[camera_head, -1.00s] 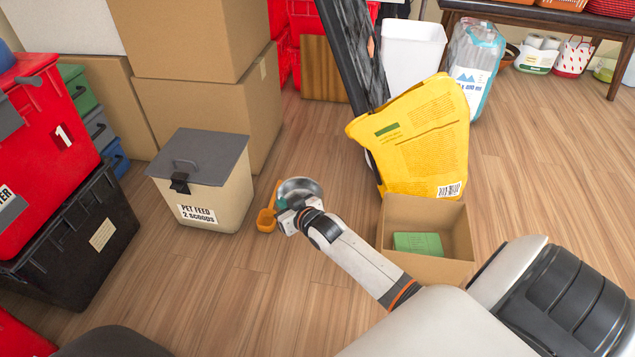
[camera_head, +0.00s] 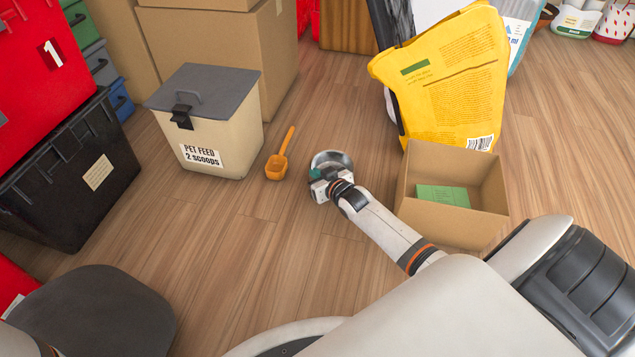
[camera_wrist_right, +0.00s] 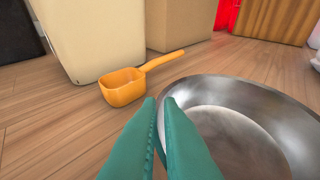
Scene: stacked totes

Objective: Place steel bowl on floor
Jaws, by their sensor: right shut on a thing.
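The steel bowl (camera_head: 334,158) is a shiny round metal bowl, low over the wood floor (camera_head: 270,235) between the pet feed bin and the open cardboard box. My right gripper (camera_head: 317,177) is shut on the bowl's near rim. In the right wrist view the bowl (camera_wrist_right: 245,115) shows at the right, open side up and slightly tilted, with the teal fingers of my right gripper (camera_wrist_right: 160,110) at its left edge. I cannot tell whether the bowl touches the floor. My left gripper is not in view.
An orange scoop (camera_head: 276,168) lies on the floor left of the bowl. A cardboard box (camera_head: 455,215) with a green item and a yellow bag (camera_head: 445,80) stand to the right. Floor in front of the bin is clear.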

